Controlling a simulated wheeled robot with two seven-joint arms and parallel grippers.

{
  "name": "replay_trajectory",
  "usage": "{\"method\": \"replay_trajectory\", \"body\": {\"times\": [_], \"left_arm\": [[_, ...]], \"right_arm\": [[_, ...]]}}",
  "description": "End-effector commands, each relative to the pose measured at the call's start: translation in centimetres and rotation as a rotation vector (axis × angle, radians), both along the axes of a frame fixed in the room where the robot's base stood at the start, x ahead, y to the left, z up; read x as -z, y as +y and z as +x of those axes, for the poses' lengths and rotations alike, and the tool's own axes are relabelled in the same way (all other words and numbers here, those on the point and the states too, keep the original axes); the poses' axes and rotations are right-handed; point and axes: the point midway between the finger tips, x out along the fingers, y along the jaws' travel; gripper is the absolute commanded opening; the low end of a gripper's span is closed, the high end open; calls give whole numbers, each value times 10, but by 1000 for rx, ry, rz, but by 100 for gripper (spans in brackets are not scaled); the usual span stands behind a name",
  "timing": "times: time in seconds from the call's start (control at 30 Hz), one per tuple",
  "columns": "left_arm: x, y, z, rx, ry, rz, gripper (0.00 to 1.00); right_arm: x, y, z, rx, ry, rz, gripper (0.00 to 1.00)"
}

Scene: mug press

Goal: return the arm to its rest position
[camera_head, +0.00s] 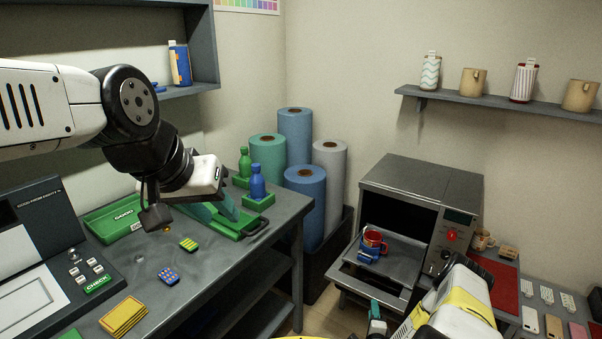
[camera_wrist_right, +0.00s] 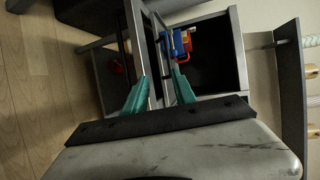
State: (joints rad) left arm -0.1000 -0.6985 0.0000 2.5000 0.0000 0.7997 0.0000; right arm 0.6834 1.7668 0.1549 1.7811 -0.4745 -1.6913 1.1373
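My right gripper (camera_head: 376,320) is low in the head view, in front of the press oven (camera_head: 424,177). In the right wrist view its two teal fingers (camera_wrist_right: 160,88) are spread apart with nothing between them. The mug also shows in the right wrist view (camera_wrist_right: 187,42). My left gripper (camera_head: 222,207) is over the left bench near the green trays; its finger opening is not clear.
A grey wall shelf (camera_head: 500,103) holds mugs and tumblers. Tall blue, teal and grey rolls (camera_head: 294,135) stand in the corner. The left bench (camera_head: 213,262) carries green trays, bottles and a control panel (camera_head: 48,245). A table at right holds a red mat and small cards.

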Motion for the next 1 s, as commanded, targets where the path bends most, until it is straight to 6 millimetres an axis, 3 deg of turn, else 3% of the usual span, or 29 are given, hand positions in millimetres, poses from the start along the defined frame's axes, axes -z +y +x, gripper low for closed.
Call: {"method": "replay_trajectory", "body": {"times": [0.27, 0.57, 0.67, 0.8, 1.0], "left_arm": [[0, 0, 0, 0, -1, 0, 36], [0, 0, 0, 0, -1, 0, 36], [0, 0, 0, 0, -1, 0, 36], [0, 0, 0, 0, -1, 0, 36], [0, 0, 0, 0, -1, 0, 36]], "right_arm": [[-23, -8, 30, -65, 43, -76, 32], [-75, -18, 80, -191, 130, -231, 32], [-108, -21, 103, -250, 172, -315, 32], [-170, -20, 131, -348, 248, -461, 32], [-266, -11, 144, -474, 356, -656, 32]]}}
